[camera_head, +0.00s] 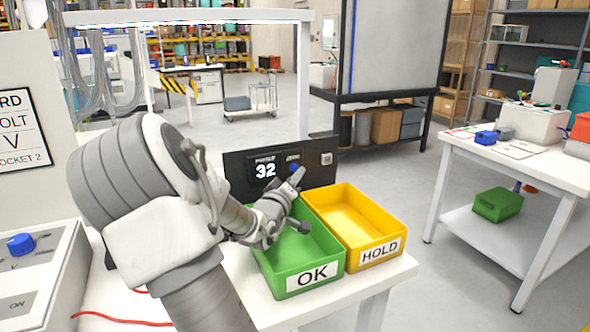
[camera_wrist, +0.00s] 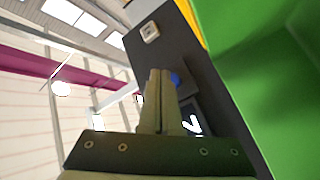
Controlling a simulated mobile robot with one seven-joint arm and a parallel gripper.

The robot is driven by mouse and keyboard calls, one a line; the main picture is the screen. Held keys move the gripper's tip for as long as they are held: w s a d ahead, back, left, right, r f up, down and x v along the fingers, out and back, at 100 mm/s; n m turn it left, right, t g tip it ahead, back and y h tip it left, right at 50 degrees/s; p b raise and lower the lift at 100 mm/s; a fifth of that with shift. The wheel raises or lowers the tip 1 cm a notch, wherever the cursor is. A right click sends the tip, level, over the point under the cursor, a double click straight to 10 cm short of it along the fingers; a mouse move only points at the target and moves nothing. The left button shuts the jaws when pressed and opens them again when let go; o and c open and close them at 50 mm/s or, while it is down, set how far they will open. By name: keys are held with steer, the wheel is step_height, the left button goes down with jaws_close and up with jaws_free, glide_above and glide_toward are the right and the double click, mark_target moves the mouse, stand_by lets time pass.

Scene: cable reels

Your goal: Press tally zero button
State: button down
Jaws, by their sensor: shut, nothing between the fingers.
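The dark tally panel (camera_head: 235,165) stands upright at the back edge of the white table, behind the bins. Its display (camera_head: 265,170) reads 32. A blue round button (camera_head: 294,167) is on the panel; in the wrist view it also shows (camera_wrist: 175,78), just beside my fingertips and partly hidden by them. A small white button or switch (camera_head: 326,158) sits farther right on the panel and shows in the wrist view (camera_wrist: 149,31). My gripper (camera_head: 299,174) is shut and empty, close in front of the panel near the blue button. I cannot tell whether it touches.
A green bin labelled OK (camera_head: 318,278) stands below my gripper. A yellow bin labelled HOLD (camera_head: 378,254) stands to its right. A control box with a blue knob (camera_head: 20,245) is at the left. A side table (camera_head: 520,160) is at the far right, with clear floor between.

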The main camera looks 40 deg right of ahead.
stand_by(0.4)
steer(key=shift+w+d, duration=0.1)
steer(key=shift+w, duration=0.3)
steer(key=shift+w+d, duration=0.15)
steer(key=shift+w, duration=0.25)
stand_by(0.5)
steer(key=shift+s, duration=0.15)
stand_by(0.3)
steer(key=shift+s+a+p, duration=0.3)
steer(key=shift+s+p, duration=0.05)
steer(key=shift+s, duration=0.3)
steer(key=shift+s+a+p, duration=0.15)
steer(key=shift+s+a, duration=0.1)
steer(key=shift+s, duration=0.55)
steer(key=shift+s+a+p, duration=0.1)
steer(key=shift+s+a, duration=0.15)
steer(key=shift+s, duration=0.55)
steer(key=shift+s+a+p, duration=0.15)
steer(key=shift+s+a, duration=0.1)
steer(key=shift+s, duration=0.55)
